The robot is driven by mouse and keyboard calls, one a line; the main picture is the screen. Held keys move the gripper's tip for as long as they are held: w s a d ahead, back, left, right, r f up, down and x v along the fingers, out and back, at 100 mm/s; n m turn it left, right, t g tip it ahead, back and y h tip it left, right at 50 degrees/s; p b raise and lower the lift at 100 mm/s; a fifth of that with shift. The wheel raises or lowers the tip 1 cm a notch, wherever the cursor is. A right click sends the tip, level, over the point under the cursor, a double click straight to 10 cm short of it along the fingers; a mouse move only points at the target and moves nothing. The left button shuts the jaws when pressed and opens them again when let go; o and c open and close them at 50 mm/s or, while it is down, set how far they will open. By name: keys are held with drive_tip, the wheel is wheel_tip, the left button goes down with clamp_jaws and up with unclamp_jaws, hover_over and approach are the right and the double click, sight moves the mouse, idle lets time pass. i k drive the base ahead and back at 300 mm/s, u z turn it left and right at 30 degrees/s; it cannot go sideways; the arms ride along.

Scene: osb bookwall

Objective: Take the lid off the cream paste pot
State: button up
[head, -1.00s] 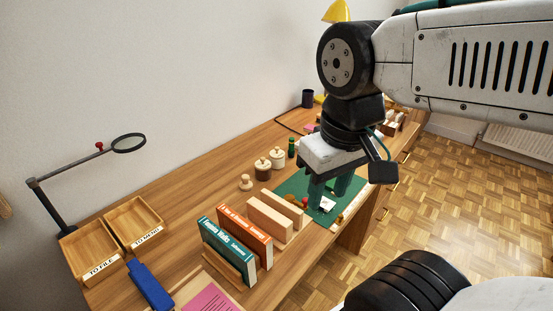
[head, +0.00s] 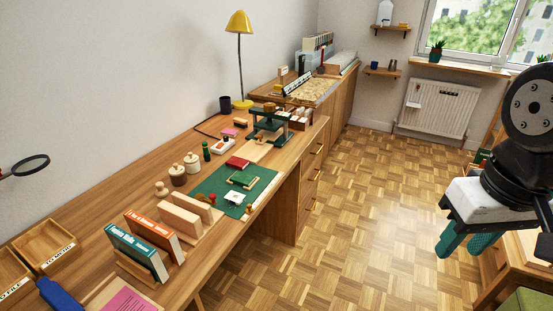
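The cream paste pot (head: 192,163) stands upright toward the back of the wooden desk (head: 95,220), with its knobbed lid on top. A similar brown pot (head: 177,177) with a pale lid stands just to its left and nearer. My gripper (head: 465,245) is at the far right of the head view, over the floor and well away from the pots. Its two teal fingers are apart, with nothing visible between them.
A small wooden knobbed piece (head: 161,188) stands left of the pots, and a dark green bottle (head: 206,151) to their right. Upright books (head: 135,252), wooden bookends (head: 185,216) and a green mat (head: 207,187) lie in front. The parquet floor (head: 345,215) beside the desk is clear.

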sight(191, 158)
drive_tip(key=u, duration=0.65)
drive_tip(key=k, duration=0.15)
drive_tip(key=z, duration=1.35)
drive_tip(key=i, duration=1.2)
drive_tip(key=u, duration=1.05)
drive_tip(key=i, duration=0.75)
drive_tip(key=u, duration=1.05)
drive_tip(key=i, duration=0.25)
drive_tip(key=u, duration=0.3)
